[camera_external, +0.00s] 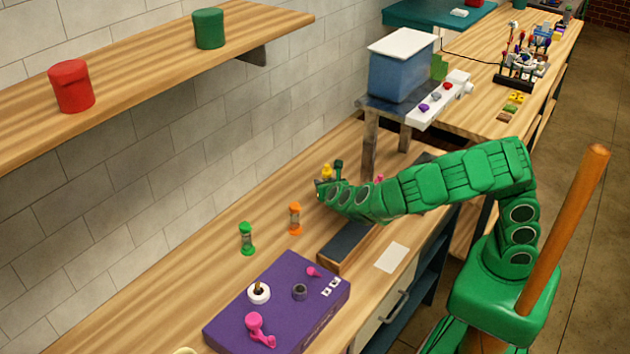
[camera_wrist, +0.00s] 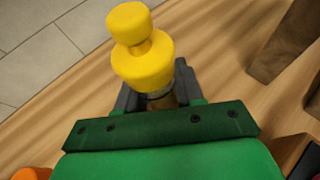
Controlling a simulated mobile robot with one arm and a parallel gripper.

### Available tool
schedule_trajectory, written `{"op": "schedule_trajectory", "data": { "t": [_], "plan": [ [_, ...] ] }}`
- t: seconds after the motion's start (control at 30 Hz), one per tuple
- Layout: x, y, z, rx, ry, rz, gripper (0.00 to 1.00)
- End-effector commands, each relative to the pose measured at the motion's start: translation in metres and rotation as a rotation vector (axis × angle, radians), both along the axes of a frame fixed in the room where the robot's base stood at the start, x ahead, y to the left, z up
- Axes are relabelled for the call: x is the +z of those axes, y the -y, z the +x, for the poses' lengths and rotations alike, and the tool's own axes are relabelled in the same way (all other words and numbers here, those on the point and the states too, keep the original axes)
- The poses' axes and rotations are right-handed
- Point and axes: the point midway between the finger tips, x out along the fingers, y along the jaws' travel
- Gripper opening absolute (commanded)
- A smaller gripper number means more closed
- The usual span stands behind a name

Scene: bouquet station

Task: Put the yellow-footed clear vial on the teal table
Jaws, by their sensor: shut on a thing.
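The yellow-footed clear vial (camera_external: 326,171) shows in the external view as a small yellow shape at my gripper (camera_external: 330,182), over the wooden counter. In the wrist view its yellow end (camera_wrist: 141,60) fills the upper middle, and the dark fingers of my gripper (camera_wrist: 158,96) are shut around its narrower body. The clear part is mostly hidden by the fingers and the yellow end. I cannot tell whether the vial touches the counter. The teal table (camera_external: 410,13) stands at the top of the external view, far behind my gripper.
An orange vial (camera_external: 295,218) and a green vial (camera_external: 247,238) stand on the counter near a purple box (camera_external: 230,318). A raised stand (camera_external: 375,104) with a blue bin (camera_external: 402,72) rises beyond my gripper. A small white item (camera_external: 459,12) lies on the teal table.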

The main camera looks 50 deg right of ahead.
Motion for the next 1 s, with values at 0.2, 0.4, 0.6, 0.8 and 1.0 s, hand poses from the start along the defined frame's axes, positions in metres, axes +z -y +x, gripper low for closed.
{"op": "schedule_trajectory", "data": {
  "t": [0.2,0.4,0.6,0.8,1.0],
  "plan": [
    [-0.012,0.000,0.000,0.000,0.000,0.000,0.00],
    [-0.027,0.000,0.000,0.001,-0.002,-0.002,0.00],
    [-0.049,0.000,0.000,0.000,-0.002,0.000,0.00],
    [-0.052,0.000,0.000,0.000,0.001,0.002,0.00],
    [-0.053,0.000,0.000,0.001,0.000,0.002,0.00]
  ]
}}
